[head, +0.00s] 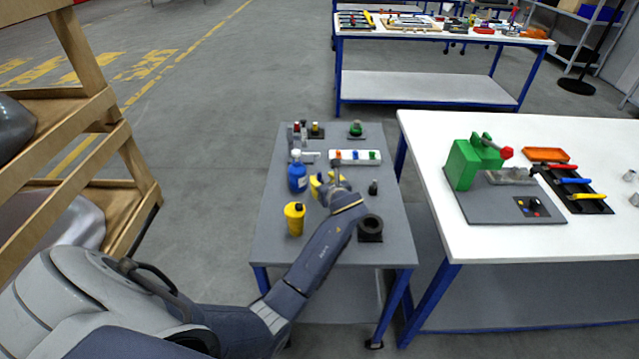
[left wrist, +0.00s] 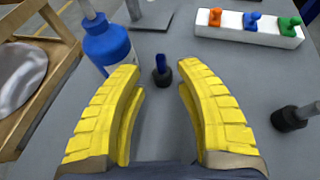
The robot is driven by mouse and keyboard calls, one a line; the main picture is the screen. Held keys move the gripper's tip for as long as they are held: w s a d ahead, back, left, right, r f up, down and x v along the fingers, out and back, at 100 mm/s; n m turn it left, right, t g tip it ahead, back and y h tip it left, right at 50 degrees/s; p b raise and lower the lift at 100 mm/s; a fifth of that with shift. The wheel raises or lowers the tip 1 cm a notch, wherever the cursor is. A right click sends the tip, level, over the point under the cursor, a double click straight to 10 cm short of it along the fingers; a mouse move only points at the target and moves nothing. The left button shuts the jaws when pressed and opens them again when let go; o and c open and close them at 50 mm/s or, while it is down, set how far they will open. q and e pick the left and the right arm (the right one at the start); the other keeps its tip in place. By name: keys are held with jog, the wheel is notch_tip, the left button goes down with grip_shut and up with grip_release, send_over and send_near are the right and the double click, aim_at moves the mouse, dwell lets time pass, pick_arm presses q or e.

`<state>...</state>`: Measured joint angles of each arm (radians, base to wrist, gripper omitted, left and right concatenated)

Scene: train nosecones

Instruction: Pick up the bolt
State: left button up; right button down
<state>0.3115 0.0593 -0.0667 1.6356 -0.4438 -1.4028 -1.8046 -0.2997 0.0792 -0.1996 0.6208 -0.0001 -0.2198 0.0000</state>
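My left gripper (head: 325,181) is over the grey cart. In the left wrist view its two yellow fingers (left wrist: 159,88) are spread apart with nothing between their pads. A small bolt-like piece with a dark round base and a blue upright stem (left wrist: 161,72) stands on the cart just beyond the fingertips, in line with the gap. A second bolt-like piece, with a black head and grey shaft (left wrist: 296,115), stands to the right of the fingers. It also shows in the head view (head: 373,188). I cannot tell which one is the bolt meant. My right gripper is not in view.
A blue bottle (head: 297,172) stands close to the left finger. A yellow container (head: 294,218) and a black ring-shaped holder (head: 370,228) are nearer on the cart. A white strip (head: 345,157) with coloured pegs lies behind. A white table (head: 590,233) is at the right.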

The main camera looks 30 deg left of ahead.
aim_at(320, 177)
pick_arm(q)
jog(key=shift+x, duration=2.6)
jog(key=shift+o, duration=0.4)
jog(key=shift+w, duration=0.1)
grip_shut()
